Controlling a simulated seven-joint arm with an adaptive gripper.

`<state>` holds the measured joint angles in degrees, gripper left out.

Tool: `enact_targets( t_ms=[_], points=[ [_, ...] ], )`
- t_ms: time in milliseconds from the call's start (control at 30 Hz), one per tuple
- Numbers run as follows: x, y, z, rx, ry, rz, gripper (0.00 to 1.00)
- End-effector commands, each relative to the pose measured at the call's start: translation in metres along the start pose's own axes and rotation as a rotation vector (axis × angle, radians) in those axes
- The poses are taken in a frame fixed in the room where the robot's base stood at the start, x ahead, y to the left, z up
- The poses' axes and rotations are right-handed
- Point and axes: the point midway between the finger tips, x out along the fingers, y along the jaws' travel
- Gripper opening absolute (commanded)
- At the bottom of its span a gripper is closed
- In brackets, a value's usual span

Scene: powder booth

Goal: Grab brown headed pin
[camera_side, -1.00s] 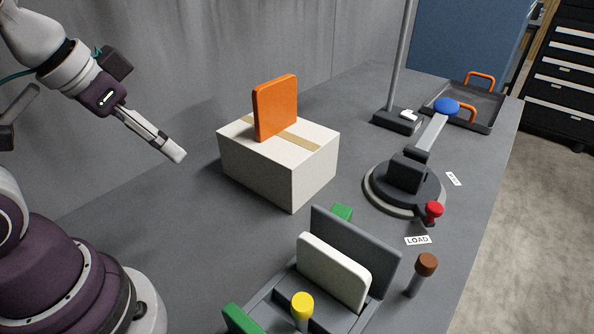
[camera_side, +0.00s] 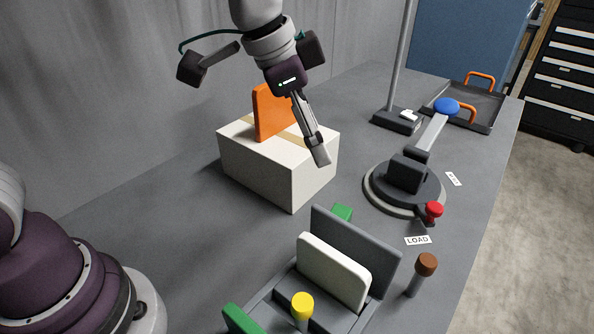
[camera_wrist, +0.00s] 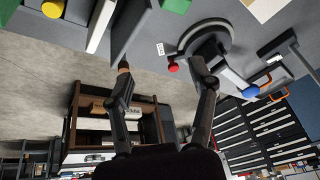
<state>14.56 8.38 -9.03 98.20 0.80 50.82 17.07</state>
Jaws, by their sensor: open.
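The brown headed pin (camera_side: 426,265) stands upright on the table at the lower right in the side view, with a brown head on a grey shaft. It is right of the grey rack and in front of the LOAD label. In the wrist view a brown patch (camera_wrist: 123,66), apparently its head, shows just beyond the left fingertip, its shaft mostly hidden. My gripper (camera_side: 321,158) is in the air in front of the white box, up and left of the pin and well apart from it. In the wrist view my gripper (camera_wrist: 165,82) has its fingers wide apart with nothing between them.
A grey rack (camera_side: 385,262) holding a white panel (camera_side: 325,265) stands beside the pin. A yellow headed pin (camera_side: 302,303) is at the rack's front. A white box (camera_side: 265,180) bears an orange panel (camera_side: 268,112). A turntable (camera_side: 405,190) has red (camera_side: 434,209) and blue (camera_side: 446,105) knobs.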

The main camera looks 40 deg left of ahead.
Motion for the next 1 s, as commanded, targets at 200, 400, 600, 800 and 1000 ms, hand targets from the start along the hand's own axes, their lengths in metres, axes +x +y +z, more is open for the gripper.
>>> enact_targets(
  t_ms=[200,400,600,800,1000],
  points=[
    [0.074,0.060,-0.055,0.277,0.011,0.185,0.58],
    [0.104,0.081,-0.063,0.338,0.020,0.236,0.58],
    [0.140,0.089,-0.063,0.337,0.020,0.235,0.58],
    [0.167,0.098,-0.066,0.336,0.020,0.234,0.58],
    [0.192,0.104,-0.068,0.335,0.022,0.231,0.58]
  ],
)
